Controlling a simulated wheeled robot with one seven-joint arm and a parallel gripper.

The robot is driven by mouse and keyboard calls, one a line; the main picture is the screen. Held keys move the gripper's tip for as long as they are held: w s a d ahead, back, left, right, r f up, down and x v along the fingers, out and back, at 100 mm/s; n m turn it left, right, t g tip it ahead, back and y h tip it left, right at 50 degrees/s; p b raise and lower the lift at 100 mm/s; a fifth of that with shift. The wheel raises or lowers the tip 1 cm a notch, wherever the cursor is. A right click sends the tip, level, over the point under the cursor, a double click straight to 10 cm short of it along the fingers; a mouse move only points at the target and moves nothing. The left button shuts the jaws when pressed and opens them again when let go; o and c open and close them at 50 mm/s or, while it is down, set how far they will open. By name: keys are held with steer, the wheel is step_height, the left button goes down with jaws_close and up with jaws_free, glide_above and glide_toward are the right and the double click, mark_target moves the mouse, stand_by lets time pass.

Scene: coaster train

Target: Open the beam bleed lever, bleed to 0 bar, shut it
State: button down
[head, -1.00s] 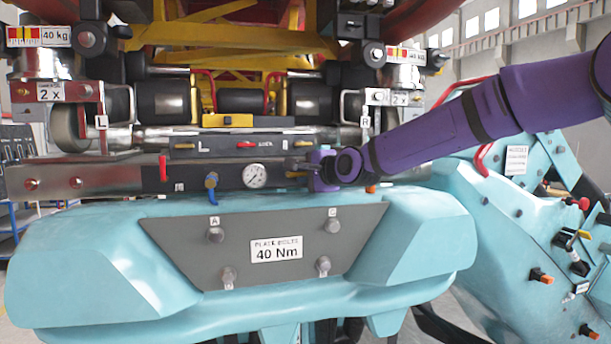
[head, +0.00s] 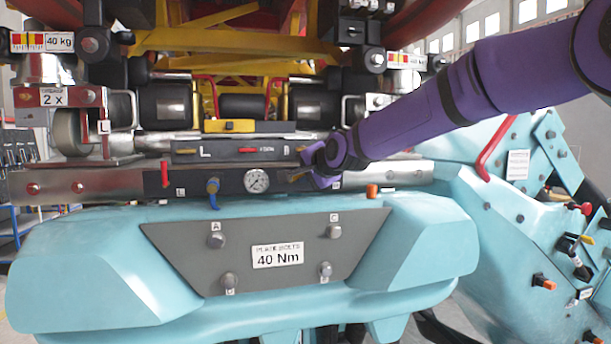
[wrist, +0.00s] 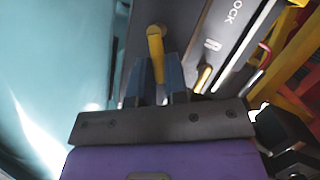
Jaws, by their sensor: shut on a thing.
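The yellow bleed lever (head: 297,178) sits on the dark beam panel to the right of the round white gauge (head: 256,181). My gripper (head: 310,175) reaches it from the right, with my purple arm behind. In the wrist view my two blue-grey fingers (wrist: 158,85) are shut on the yellow lever (wrist: 156,48), one on each side. The lever's round end shows past the fingertips. In the head view the lever slants a little, partly hidden by my gripper. The gauge needle is too small to read.
A red lever (head: 164,174) and a blue fitting (head: 212,188) are left of the gauge. The lock panel (head: 225,152) lies just above, with another yellow handle close to my fingers (wrist: 203,77). The turquoise body (head: 100,270) juts out below.

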steer(key=shift+s+a+r+n+t+h, duration=0.1)
steer(key=shift+a+r+n+h, duration=0.15)
steer(key=shift+n+h, duration=0.4)
steer(key=shift+s+a+r+n+t+h, duration=0.1)
steer(key=shift+a+r+n+h, duration=0.15)
steer(key=shift+n+h, duration=0.4)
steer(key=shift+s+a+r+n+t+h, duration=0.15)
steer(key=shift+a+n+h, duration=0.25)
steer(key=shift+n, duration=0.5)
steer(key=shift+s+a+r+n+h, duration=0.15)
steer(key=shift+a+n+h, duration=0.3)
steer(key=shift+n+h, duration=0.45)
steer(key=shift+a+n+t+h, duration=0.35)
steer(key=shift+n+t+h, duration=0.15)
steer(key=shift+n, duration=0.5)
steer(key=c, duration=1.2)
jaws_free()
steer(key=shift+o, duration=0.4)
steer(key=shift+r, duration=0.1)
steer(key=a+v, duration=0.1)
steer(key=v, duration=0.9)
steer(key=shift+s+d, duration=0.4)
steer(key=shift+d, duration=0.05)
